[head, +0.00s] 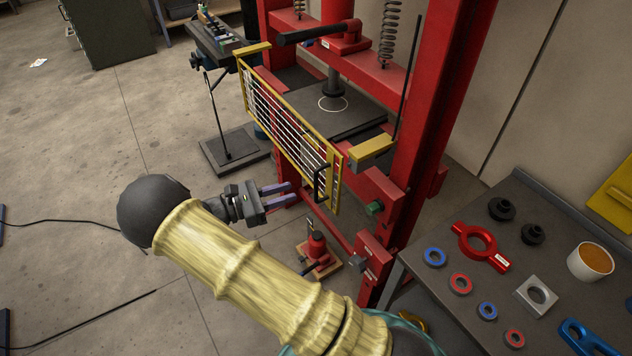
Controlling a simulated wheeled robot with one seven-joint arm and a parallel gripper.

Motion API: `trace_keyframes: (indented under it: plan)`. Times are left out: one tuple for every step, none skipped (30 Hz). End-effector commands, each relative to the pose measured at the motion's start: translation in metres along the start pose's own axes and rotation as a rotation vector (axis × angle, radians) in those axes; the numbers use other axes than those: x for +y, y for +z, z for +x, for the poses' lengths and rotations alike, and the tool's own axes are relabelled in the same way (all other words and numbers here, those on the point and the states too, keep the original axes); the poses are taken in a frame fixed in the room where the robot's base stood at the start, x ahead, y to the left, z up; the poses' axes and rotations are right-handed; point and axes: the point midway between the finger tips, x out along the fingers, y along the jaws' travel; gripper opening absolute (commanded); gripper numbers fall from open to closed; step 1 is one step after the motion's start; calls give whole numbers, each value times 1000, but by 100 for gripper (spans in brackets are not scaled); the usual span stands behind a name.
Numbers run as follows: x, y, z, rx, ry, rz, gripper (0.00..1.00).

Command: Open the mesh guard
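The mesh guard (285,122) is a yellow-framed panel with a pale wire grid, standing upright across the front of the red press (420,130). It appears closed across the press opening. A black handle (318,183) sits on its lower right end. My gripper (283,195) is to the left of the handle in the picture and a little lower, its two purple-grey fingers pointing right toward it. The fingers are parted with nothing visible between them. A gap shows between the fingertips and the handle, so they look apart.
A grey bench (465,290) at the right holds rings, a red tool, a blue tool and an orange-filled cup (590,262). A red bottle jack (317,247) stands on the floor below the guard. A stand (228,150) is behind left. Floor at left is mostly clear, with cables.

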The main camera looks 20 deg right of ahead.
Motion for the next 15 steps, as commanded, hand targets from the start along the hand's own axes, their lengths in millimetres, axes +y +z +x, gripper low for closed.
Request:
trace_keyframes:
  plan:
    - [-1,1,10,-2,-4,-3,25]
    - [-1,1,16,-1,-4,-2,25]
    - [0,1,22,-1,-4,-1,25]
    - [-1,1,28,-2,-3,-2,25]
    - [-1,1,33,-1,-3,-2,25]
    - [-1,1,40,-1,-4,-2,25]
    - [-1,1,46,-1,-4,-1,25]
    - [-1,1,51,-1,-3,-1,25]
    - [-1,1,58,-2,-4,-1,25]
    - [-1,1,63,-1,-4,-2,25]
    - [-1,1,67,0,-4,-2,25]
    - [-1,1,73,-1,-3,-2,25]
    - [-1,1,76,-1,-3,-1,25]
    - [-1,0,80,0,-2,-1,25]
    - [0,0,83,0,-2,0,25]
